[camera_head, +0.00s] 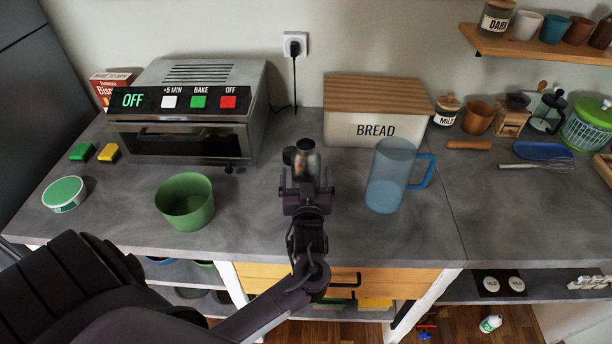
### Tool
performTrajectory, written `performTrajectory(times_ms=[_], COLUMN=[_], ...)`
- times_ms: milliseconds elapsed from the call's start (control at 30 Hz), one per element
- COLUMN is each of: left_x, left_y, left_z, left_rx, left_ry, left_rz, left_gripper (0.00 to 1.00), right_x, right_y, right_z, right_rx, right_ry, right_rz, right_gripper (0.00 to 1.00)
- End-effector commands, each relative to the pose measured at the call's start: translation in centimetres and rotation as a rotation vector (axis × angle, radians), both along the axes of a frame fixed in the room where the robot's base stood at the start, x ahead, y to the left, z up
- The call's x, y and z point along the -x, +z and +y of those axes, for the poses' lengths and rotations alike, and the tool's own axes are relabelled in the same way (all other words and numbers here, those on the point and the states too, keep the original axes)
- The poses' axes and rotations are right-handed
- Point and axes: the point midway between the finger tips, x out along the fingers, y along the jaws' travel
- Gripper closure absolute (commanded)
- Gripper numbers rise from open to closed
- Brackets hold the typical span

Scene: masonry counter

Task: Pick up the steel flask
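The steel flask (307,163) stands on the grey counter in front of the bread box, a small shiny cylinder with a dark top. My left gripper (306,184) is just in front of it, at the near side. Its fingers look spread wider than the flask, one toward each side. The flask's lower part is hidden behind the gripper, so I cannot tell whether the fingers touch it. A small dark round part (289,156) shows at the flask's left side. My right gripper is not in view.
A translucent blue pitcher (386,180) stands right of the gripper, and a green bowl (185,204) stands to the left. Behind are a toaster oven (190,110) and a bread box (370,128). The counter (250,215) is clear between the bowl and gripper.

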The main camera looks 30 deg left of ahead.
Motion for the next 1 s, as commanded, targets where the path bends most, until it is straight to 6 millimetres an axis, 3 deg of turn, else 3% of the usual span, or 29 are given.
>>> performTrajectory(times_ms=[100, 600, 1000], left_x=[0.03, 0.05, 0.0], left_y=[-0.04, -0.04, 0.84], left_z=[-0.01, -0.03, -0.02], left_rx=[0.0, 0.001, -0.001], left_ry=[0.0, 0.0, 0.001], left_rz=[0.0, 0.001, -0.005], left_gripper=[0.11, 0.77, 0.77], right_x=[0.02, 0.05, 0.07], right_y=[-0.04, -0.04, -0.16], right_z=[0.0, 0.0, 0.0], right_rx=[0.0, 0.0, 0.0], right_ry=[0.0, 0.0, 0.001], right_rz=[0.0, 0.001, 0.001], right_gripper=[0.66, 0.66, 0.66])
